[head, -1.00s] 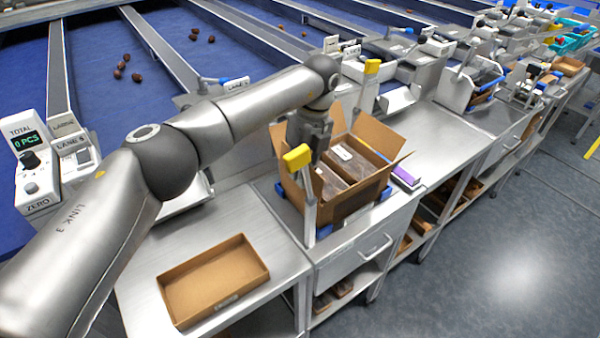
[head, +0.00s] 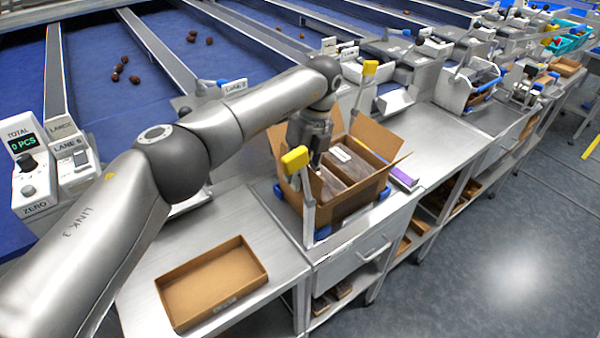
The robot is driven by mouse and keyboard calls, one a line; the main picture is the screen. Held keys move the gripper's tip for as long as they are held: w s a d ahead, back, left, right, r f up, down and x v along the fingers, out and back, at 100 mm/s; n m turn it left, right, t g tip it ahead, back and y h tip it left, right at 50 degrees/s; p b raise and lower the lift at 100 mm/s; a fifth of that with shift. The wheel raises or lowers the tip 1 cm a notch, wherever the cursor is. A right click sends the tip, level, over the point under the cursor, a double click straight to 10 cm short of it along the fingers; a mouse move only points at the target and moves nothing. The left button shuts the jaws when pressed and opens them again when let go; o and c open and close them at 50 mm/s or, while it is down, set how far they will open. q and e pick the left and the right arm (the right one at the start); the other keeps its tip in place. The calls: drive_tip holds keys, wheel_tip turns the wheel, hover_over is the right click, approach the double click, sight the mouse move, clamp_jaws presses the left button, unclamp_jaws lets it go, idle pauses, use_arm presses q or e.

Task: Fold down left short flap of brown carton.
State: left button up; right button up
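The brown carton (head: 345,205) stands open on the steel bench, between two posts with yellow tops. Its flaps stick up and outward; the right flap (head: 388,160) leans out to the right. Packs with clear tops (head: 334,186) lie inside. My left gripper (head: 316,162) points down at the carton's left side, over or just inside the opening. Its fingertips are small and partly hidden, so I cannot tell whether it is open or touches a flap. The left short flap is largely hidden behind my gripper and the near yellow-topped post. My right gripper does not show.
A shallow empty brown tray (head: 212,283) lies on the bench at the front left. The near yellow-topped post (head: 296,160) stands close beside my gripper. A purple box (head: 404,178) lies right of the carton. Bare bench extends beyond it.

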use_arm(q)
drive_tip(key=v, duration=0.7)
drive_tip(key=shift+r, duration=0.25)
idle(0.4)
